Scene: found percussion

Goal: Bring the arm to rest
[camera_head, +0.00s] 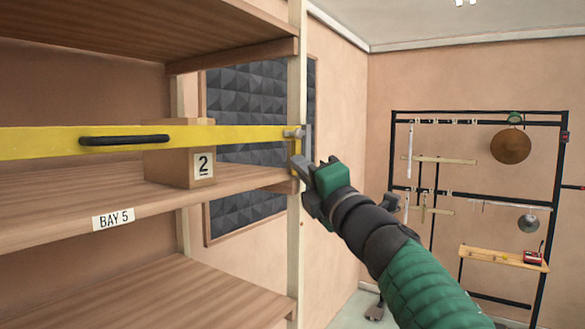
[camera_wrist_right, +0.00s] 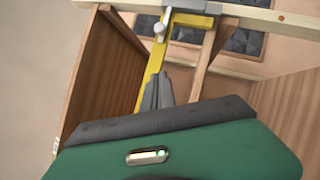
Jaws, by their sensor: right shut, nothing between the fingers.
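My right arm comes in from the lower right in the head view, with a green sleeve and dark wrist. My right gripper (camera_head: 302,170) is shut and empty, at the right end of the yellow bar (camera_head: 48,142), close to the latch (camera_head: 294,133) on the shelf post. In the right wrist view the shut fingers (camera_wrist_right: 157,92) point at the yellow bar (camera_wrist_right: 154,64), with the latch (camera_wrist_right: 163,25) beyond them. Whether the fingers touch the bar or post, I cannot tell. My left gripper is not in view.
A wooden shelf labelled BAY 5 (camera_head: 113,219) fills the left. A box marked 2 (camera_head: 202,166) stands on it behind the bar. A black rack (camera_head: 470,115) with a hanging pan (camera_head: 510,146) stands at the back right. Open floor space lies between shelf and rack.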

